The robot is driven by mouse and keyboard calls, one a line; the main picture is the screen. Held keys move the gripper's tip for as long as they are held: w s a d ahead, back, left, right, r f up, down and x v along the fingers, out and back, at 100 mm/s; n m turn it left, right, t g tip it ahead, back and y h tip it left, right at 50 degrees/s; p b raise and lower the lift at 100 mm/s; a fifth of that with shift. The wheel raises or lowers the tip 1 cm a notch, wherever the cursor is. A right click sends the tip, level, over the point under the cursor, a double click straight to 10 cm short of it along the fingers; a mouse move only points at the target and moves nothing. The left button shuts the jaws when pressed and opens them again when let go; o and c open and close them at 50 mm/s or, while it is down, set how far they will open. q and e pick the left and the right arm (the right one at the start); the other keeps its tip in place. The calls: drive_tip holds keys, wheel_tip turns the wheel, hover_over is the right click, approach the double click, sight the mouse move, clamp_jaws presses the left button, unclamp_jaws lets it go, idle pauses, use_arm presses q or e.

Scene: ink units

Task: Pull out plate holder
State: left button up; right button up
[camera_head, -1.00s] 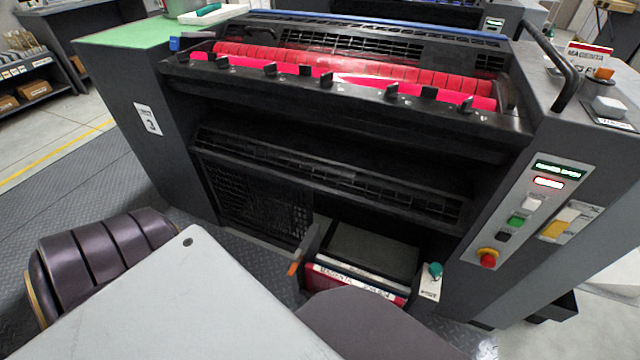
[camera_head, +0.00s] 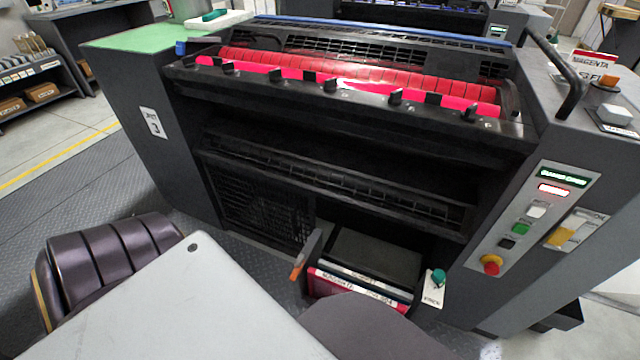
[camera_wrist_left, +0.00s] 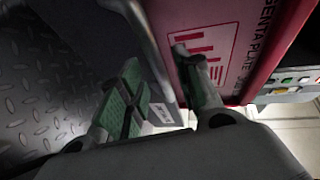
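The plate holder (camera_head: 362,292) is a box with a magenta front and a white lettered strip, low in the bay of the dark press. A grey flap with an orange end (camera_head: 298,268) stands at the holder's left side in the head view. My left gripper (camera_wrist_left: 160,95) shows two green-padded fingers held apart. Its right finger is in front of the magenta face, and a dark grey panel shows between the fingers; contact is unclear. My right gripper is in neither view.
The dark press (camera_head: 330,170) rises around the holder, with a button panel (camera_head: 535,215) to its right. A teal knob on a white tag (camera_head: 436,280) is close to the holder's right side. A dark seat (camera_head: 105,265) stands at left. Patterned floor plate (camera_head: 60,190) is clear at far left.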

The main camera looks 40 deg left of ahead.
use_arm(q)
drive_tip(key=v, duration=0.9)
drive_tip(key=shift+s, duration=0.3)
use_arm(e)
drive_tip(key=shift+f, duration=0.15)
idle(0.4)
